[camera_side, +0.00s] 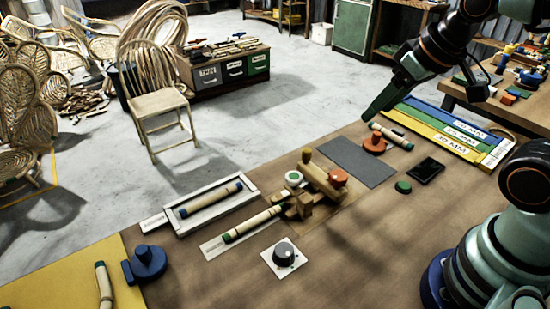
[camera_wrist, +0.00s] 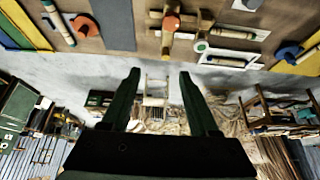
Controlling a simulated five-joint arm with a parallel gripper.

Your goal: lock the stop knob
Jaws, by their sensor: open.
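A wooden bending jig (camera_side: 318,180) sits near the middle of the bench. An orange round knob (camera_side: 337,177) stands on its right part; it also shows in the wrist view (camera_wrist: 170,22). No label shows which knob is the stop knob. A dark dial (camera_side: 284,254) on a white plate stands in front of the jig. A rattan piece with green ends (camera_side: 255,222) lies to the left, its right end at the jig. My gripper (camera_side: 372,112) is above the bench's back edge, right of and well away from the jig. Its fingers are apart and empty in the wrist view (camera_wrist: 160,74).
An orange clamp (camera_side: 375,143) is below my gripper, beside another rattan piece (camera_side: 394,137). A grey mat (camera_side: 356,162), green button (camera_side: 403,187) and coloured strips (camera_side: 455,130) lie nearby. A white tray (camera_side: 170,218) and blue clamp (camera_side: 148,263) are at left.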

